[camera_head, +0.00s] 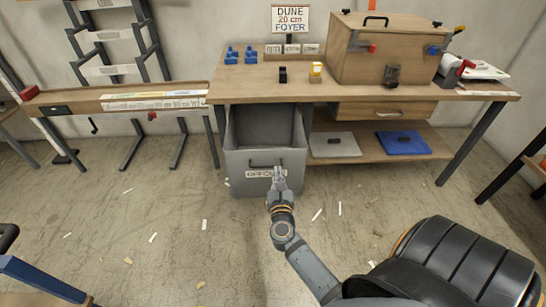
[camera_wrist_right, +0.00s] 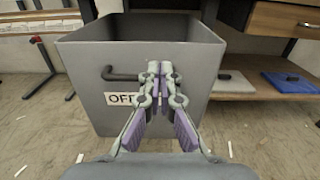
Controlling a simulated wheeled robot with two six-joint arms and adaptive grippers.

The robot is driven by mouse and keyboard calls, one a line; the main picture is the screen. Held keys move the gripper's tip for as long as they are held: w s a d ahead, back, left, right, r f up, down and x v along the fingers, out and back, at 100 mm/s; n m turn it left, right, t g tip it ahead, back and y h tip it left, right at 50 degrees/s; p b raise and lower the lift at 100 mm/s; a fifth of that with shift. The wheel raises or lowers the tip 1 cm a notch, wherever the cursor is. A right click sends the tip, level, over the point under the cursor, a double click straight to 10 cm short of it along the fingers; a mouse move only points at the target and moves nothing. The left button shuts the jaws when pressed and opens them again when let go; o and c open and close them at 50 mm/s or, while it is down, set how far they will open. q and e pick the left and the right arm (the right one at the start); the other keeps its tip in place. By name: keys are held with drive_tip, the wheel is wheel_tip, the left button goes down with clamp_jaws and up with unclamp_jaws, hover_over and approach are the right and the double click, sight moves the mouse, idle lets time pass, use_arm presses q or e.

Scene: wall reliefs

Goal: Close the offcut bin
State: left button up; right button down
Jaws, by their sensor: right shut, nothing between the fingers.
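The offcut bin (camera_head: 240,172) is a grey open-topped box standing out from under the workbench, its empty-looking inside showing from above. Its front has a dark bar handle and a white label that my gripper partly covers. The bin (camera_wrist_right: 205,95) also fills the middle of the right wrist view, with the handle (camera_wrist_right: 122,74) left of my fingers. My left gripper is not in view.
The workbench (camera_head: 240,93) stands above the bin, with a wooden box (camera_head: 385,50) on top. Right of the bin, a low shelf (camera_head: 360,152) holds a grey and a blue flat piece. The floor in front is open, with scattered small scraps.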

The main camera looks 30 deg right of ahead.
sight(276, 150)
drive_tip(key=x, duration=0.7)
drive_tip(key=shift+w+d, duration=0.2)
drive_tip(key=shift+w, duration=0.15)
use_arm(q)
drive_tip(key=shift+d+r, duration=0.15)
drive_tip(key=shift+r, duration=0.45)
use_arm(e)
drive_tip(key=shift+w+d, duration=0.2)
drive_tip(key=shift+w, duration=0.15)
use_arm(q)
drive_tip(key=shift+b, duration=0.3)
use_arm(e)
drive_tip(key=shift+w, duration=0.1)
